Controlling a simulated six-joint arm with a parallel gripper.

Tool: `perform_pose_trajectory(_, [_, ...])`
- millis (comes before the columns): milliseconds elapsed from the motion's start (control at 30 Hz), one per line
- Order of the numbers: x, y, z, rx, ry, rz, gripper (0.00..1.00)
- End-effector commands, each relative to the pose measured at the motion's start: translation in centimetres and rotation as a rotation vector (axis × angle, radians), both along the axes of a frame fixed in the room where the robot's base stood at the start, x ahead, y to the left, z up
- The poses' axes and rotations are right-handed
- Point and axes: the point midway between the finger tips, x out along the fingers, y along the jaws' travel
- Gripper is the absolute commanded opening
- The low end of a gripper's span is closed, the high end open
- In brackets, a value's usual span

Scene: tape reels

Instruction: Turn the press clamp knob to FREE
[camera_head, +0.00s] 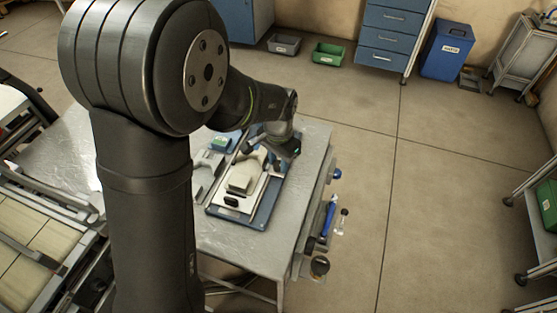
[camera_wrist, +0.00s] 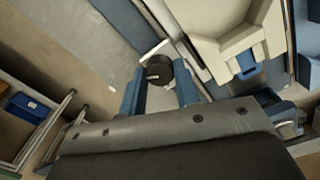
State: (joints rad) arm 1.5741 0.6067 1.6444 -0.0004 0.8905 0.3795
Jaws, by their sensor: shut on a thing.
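The press clamp knob (camera_wrist: 158,69) is a round black knob, seen in the wrist view between my two blue fingers. A pale bar lies at its upper edge. I cannot read any FREE mark or tell the knob's setting. My gripper (camera_wrist: 160,84) is shut on the knob, with one finger on each side. In the head view my gripper (camera_head: 283,147) is over the far right corner of the press fixture, and the knob is hidden there. The press fixture has a blue base plate (camera_head: 255,216) and a cream block (camera_head: 243,178), which also shows in the wrist view (camera_wrist: 232,44).
The fixture stands on a grey metal table (camera_head: 222,237). Tools, including a blue-handled one (camera_head: 328,218), hang along its right side. A small green item (camera_head: 220,144) is left of my gripper. The floor right of the table is clear.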

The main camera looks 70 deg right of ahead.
Motion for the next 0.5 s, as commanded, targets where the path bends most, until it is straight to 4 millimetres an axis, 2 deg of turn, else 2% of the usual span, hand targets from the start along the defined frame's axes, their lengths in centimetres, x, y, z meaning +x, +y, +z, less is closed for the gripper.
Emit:
perform_pose_trajectory(267, [-0.02, -0.01, 0.03, 0.000, 0.000, 0.124, 0.06])
perform_pose_trajectory(500, [-0.02, -0.01, 0.04, 0.000, 0.000, 0.330, 0.06])
